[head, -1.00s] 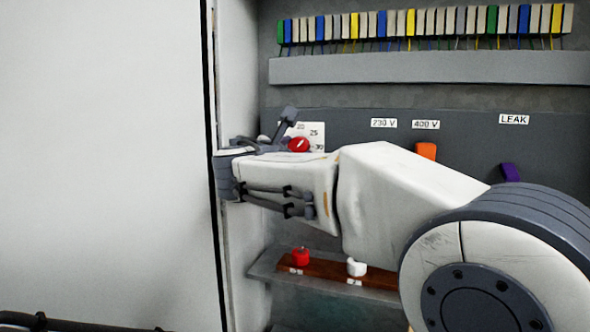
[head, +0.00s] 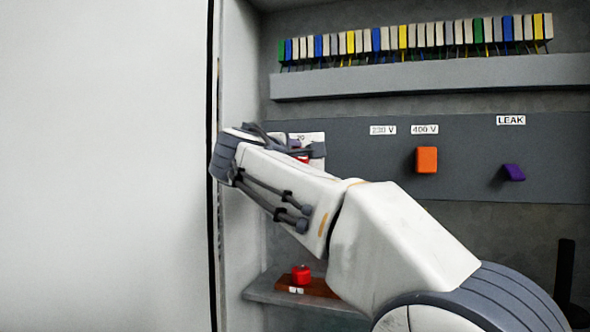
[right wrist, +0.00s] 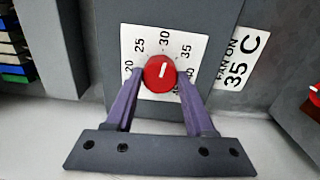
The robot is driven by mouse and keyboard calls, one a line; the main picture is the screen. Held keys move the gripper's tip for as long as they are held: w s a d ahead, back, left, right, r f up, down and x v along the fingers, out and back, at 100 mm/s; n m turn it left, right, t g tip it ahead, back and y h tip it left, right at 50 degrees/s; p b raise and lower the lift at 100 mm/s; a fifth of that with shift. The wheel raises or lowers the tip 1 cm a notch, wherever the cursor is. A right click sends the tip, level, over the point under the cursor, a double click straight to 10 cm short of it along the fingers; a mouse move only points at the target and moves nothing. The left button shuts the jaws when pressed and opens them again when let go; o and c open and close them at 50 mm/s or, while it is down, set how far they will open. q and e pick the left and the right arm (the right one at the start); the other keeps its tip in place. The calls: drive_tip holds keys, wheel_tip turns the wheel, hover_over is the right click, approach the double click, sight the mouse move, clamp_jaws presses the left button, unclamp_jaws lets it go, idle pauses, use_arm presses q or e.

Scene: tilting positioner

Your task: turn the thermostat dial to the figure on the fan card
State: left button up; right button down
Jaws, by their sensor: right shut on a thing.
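The thermostat dial (right wrist: 160,72) is a round red knob with a white pointer line on a white scale plate (right wrist: 132,45). In the right wrist view the line points close to 30; 20, 25, 30 and 35 can be read. The fan card (right wrist: 238,65) beside the plate reads "FAN ON 35 C". My right gripper (right wrist: 160,80) is shut on the dial, one purple finger on each side. In the head view the dial (head: 301,157) is mostly hidden behind my right gripper (head: 300,152). My left gripper is not in view.
A large pale panel (head: 100,160) fills the left. Right of the dial are an orange switch (head: 427,160) and a purple switch (head: 513,173). A red knob (head: 300,275) stands on a brown base on the shelf below. A grey ledge (head: 430,77) runs above under coloured terminals.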

drive_tip(key=shift+f+m+b, duration=0.1)
drive_tip(key=shift+m+b, duration=1.4)
drive_tip(key=shift+m, duration=2.1)
drive_tip(key=shift+c, duration=1.3)
unclamp_jaws()
drive_tip(key=shift+s, duration=0.1)
drive_tip(key=b+v, duration=0.3)
drive_tip(key=v, duration=0.7)
